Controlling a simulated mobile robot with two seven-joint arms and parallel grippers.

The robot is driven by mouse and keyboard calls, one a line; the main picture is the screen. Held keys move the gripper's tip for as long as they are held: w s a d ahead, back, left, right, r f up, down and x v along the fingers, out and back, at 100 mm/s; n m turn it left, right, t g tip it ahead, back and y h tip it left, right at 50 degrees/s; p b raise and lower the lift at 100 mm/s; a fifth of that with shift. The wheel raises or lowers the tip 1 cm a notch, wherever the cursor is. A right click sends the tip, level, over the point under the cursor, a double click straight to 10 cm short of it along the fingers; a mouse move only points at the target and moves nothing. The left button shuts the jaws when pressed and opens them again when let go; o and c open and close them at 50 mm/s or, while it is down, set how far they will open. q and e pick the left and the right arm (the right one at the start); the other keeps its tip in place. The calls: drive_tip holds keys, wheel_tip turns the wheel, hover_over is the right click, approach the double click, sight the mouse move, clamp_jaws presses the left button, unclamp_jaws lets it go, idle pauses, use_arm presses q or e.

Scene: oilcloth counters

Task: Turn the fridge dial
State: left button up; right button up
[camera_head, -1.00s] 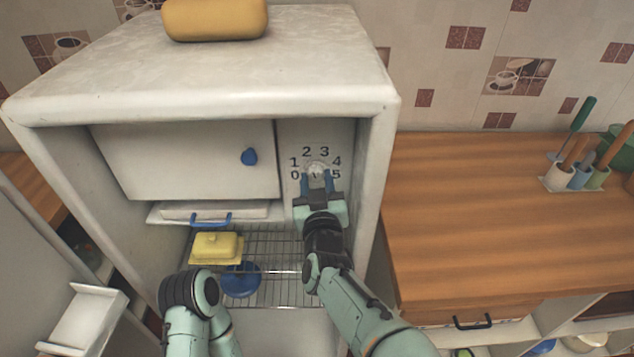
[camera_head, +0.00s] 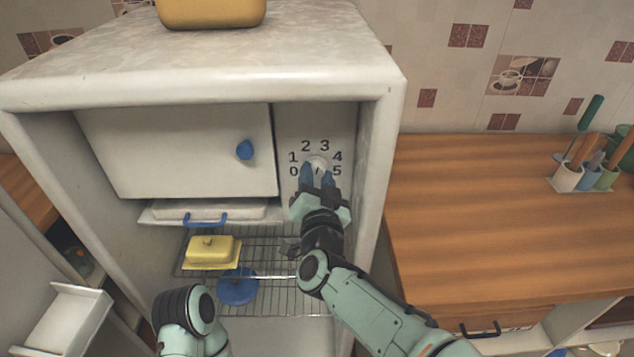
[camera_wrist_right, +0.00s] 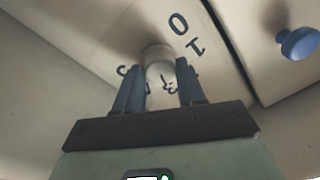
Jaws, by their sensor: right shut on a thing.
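The fridge dial (camera_head: 318,163) is a small round white knob on the panel inside the open fridge (camera_head: 395,100), ringed by the numbers 0 to 5. My right gripper (camera_head: 317,178) reaches up to it, and its blue fingers are shut on the dial, one on each side. The right wrist view shows the dial (camera_wrist_right: 158,62) between the fingertips (camera_wrist_right: 158,85), with a dark pointer mark on its face. The gripper hides part of the dial in the head view.
A freezer door with a blue knob (camera_head: 244,150) is left of the panel. Below are a drawer with a blue handle (camera_head: 205,220) and a wire shelf (camera_head: 290,240) with a yellow butter dish (camera_head: 210,250). A wooden counter (camera_head: 480,220) lies to the right.

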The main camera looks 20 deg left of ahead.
drive_tip(key=shift+m, duration=0.5)
drive_tip(key=o, duration=1.1)
drive_tip(key=shift+c, duration=0.2)
drive_tip(key=v, duration=1.3)
drive_tip(key=shift+s+b, duration=0.2)
drive_tip(key=shift+b, duration=0.1)
drive_tip(key=shift+d+f, duration=0.1)
